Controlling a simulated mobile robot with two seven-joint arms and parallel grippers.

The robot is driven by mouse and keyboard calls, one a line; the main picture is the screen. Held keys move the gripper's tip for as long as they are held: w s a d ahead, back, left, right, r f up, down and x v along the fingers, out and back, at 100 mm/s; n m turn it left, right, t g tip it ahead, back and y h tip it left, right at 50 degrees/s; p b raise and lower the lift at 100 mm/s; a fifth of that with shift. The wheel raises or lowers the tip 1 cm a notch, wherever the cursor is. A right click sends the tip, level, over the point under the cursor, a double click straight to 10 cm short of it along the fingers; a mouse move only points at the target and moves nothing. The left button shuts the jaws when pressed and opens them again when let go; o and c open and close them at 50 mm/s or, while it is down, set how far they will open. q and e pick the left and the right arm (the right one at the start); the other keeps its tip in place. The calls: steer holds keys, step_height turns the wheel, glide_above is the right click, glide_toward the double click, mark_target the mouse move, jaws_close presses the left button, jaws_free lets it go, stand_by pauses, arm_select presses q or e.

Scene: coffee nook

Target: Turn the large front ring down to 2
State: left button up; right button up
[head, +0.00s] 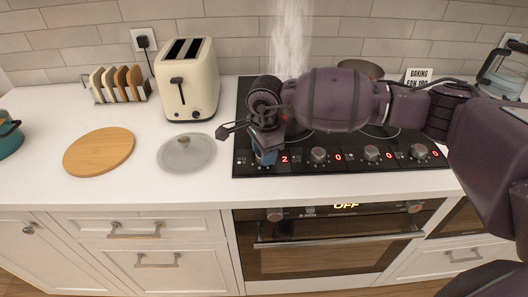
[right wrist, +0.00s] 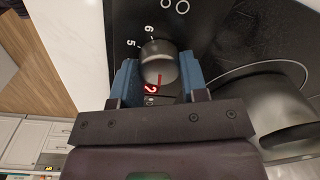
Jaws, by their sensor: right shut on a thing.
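The cooktop's leftmost front knob (right wrist: 158,62) is a dark round knob with a red mark on its face. In the right wrist view it sits between the two blue fingers of my right gripper (right wrist: 158,82), which is shut on it. In the head view my right gripper (head: 265,157) reaches down to this knob and hides most of it. The red display (head: 285,159) beside the knob reads 2, and it also shows in the right wrist view (right wrist: 151,89). Printed 5 and 6 show near the knob. My left gripper is not in view.
Three more knobs, the nearest here (head: 319,155), have displays reading 0. Steam (head: 291,35) rises behind my arm. A pot (right wrist: 275,105) stands beside the gripper. A glass lid (head: 186,153), wooden board (head: 99,151) and toaster (head: 187,82) are on the counter to the left.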

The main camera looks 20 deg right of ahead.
steer(key=shift+w+r, duration=0.1)
steer(key=shift+r, duration=0.05)
steer(key=o, duration=0.9)
steer(key=r, duration=1)
steer(key=shift+s+r, duration=0.35)
